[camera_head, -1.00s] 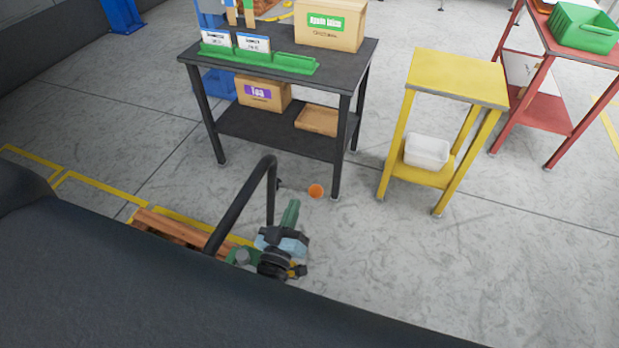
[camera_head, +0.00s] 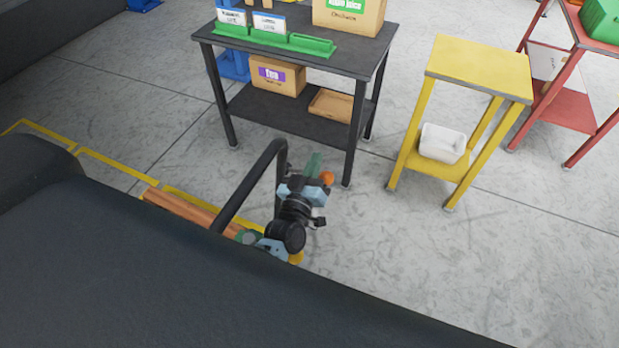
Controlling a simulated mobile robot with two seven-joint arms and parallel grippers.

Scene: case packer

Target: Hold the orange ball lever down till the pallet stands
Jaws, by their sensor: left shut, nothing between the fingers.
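The orange ball (camera_head: 327,178) of the lever shows just right of my left gripper, in front of the dark table's near leg. My left gripper (camera_head: 314,163) is shut and empty, with its green fingers pointing away from me. The fingers overlap the ball's left side in the picture; I cannot tell if they touch it. A black bent bar (camera_head: 250,182) rises to the left of the gripper. The wooden pallet (camera_head: 182,208) shows only in part behind my dark body, so its pose is unclear. My right gripper is out of view.
A dark two-shelf table (camera_head: 300,120) with boxes and a green rack (camera_head: 312,43) stands ahead. A yellow stand (camera_head: 480,65) with a white bin (camera_head: 442,143) is to its right, then a red rack (camera_head: 560,105). The floor at lower right is clear.

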